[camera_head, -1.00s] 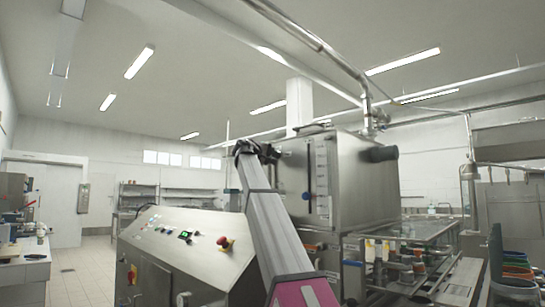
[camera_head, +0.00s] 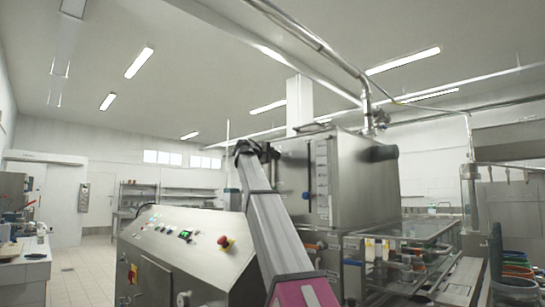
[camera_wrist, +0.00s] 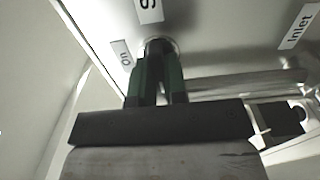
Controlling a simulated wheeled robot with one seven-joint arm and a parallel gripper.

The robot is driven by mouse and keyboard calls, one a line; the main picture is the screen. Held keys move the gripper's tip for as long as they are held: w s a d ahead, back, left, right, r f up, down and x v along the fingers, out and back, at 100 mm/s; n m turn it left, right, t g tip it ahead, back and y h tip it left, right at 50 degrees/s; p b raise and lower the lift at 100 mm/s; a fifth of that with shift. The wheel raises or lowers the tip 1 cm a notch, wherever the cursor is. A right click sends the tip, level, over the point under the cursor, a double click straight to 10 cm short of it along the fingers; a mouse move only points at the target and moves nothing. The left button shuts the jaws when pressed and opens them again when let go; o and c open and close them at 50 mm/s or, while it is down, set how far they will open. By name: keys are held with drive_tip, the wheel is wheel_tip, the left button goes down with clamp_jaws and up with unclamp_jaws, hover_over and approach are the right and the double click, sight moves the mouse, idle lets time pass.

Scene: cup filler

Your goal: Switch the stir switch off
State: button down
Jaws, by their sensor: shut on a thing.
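In the wrist view my gripper (camera_wrist: 159,62) has its dark green fingers closed around a small round switch (camera_wrist: 159,43) on a pale metal panel. The fingers cover most of the switch, so its setting cannot be read. A label reading "on" (camera_wrist: 124,54) sits to the left of the switch. Another label (camera_wrist: 148,8), cut off by the top edge, shows a letter that looks like "S". In the head view my gripper and this switch are hidden.
An "Inlet" label (camera_wrist: 301,26) is at the right of the wrist view. The head view shows a steel tank (camera_head: 355,180) and a control cabinet (camera_head: 190,250) with a red knob (camera_head: 225,241). A glass-sided unit (camera_head: 405,245) stands at the right.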

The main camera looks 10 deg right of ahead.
drive_tip(key=c, duration=1.2)
unclamp_jaws()
drive_tip(key=shift+o, duration=0.2)
drive_tip(key=shift+a, duration=0.1)
drive_tip(key=v, duration=1)
drive_tip(key=shift+s+a, duration=0.25)
